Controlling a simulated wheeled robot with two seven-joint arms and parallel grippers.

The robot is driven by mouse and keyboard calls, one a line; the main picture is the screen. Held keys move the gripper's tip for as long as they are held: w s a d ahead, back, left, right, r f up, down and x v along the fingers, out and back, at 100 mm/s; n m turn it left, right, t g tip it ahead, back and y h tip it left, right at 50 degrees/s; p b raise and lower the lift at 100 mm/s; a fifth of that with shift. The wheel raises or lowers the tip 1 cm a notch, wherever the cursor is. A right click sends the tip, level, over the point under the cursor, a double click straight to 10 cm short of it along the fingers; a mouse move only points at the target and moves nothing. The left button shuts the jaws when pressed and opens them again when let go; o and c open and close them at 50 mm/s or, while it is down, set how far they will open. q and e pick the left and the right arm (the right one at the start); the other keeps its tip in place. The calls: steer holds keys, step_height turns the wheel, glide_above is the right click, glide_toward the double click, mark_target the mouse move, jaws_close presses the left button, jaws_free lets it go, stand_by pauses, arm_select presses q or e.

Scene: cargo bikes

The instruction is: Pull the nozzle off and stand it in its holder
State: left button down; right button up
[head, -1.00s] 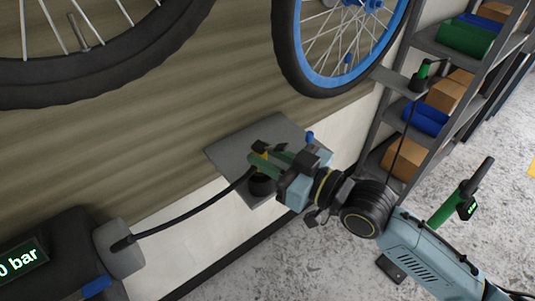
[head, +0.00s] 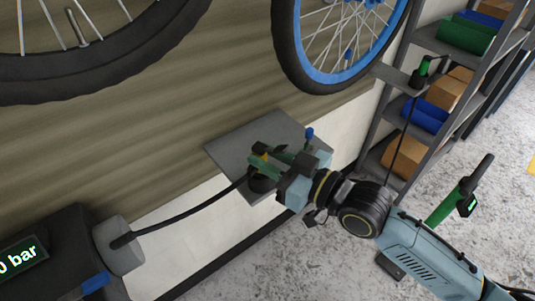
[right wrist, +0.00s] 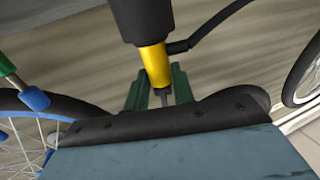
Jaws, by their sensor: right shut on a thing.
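My right gripper (head: 265,160) has its green fingers shut on the nozzle, above the grey shelf (head: 232,150) on the wall. The nozzle (right wrist: 155,66) shows yellow in the right wrist view, between the green fingers. A wide black cylinder (right wrist: 140,18) adjoins its far end; I cannot tell whether it is the nozzle's own body or the holder. In the head view a black round part (head: 262,184) shows under the fingers. A black hose (head: 190,219) runs from the nozzle to the compressor (head: 75,250). My left gripper is out of view.
A black tyre (head: 120,75) and a blue-rimmed wheel (head: 345,70) hang above. A blue-topped post (head: 309,135) stands close beside the gripper. A rack (head: 455,110) with boxes is at the right. A green tool (head: 445,207) with a black handle is at lower right.

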steer(key=shift+f, duration=0.3)
steer(key=o, duration=1)
steer(key=shift+o, duration=0.4)
steer(key=shift+d, duration=0.1)
steer(key=p+v, duration=0.2)
steer(key=v, duration=0.8)
stand_by(0.4)
